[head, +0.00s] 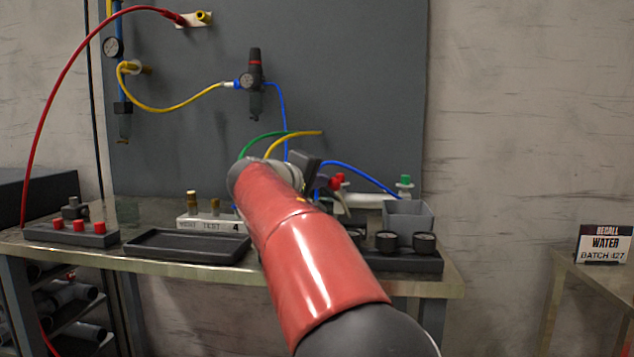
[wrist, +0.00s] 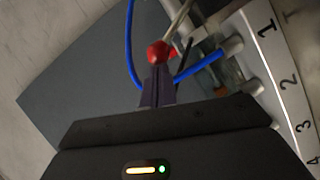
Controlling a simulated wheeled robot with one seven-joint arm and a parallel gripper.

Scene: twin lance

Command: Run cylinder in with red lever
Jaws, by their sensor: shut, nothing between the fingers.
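The red lever knob (wrist: 158,52) sits on a pale rod in the wrist view, right at the tips of my gripper (wrist: 157,72). The fingers are shut with nothing between them; I cannot tell whether they touch the knob. In the head view my gripper (head: 323,183) is beside the red knob (head: 339,180), mostly hidden behind my red arm. A pale horizontal body (head: 367,201), seemingly the cylinder, lies right of the knob, partly hidden. I cannot make out its rod.
A numbered white strip (wrist: 275,62) and blue hose (wrist: 200,67) are close to my gripper. On the bench (head: 100,250) are an empty black tray (head: 187,246), a block with red buttons (head: 72,232), a grey bin (head: 408,216) and two gauges (head: 405,242). Hoses cross the back panel.

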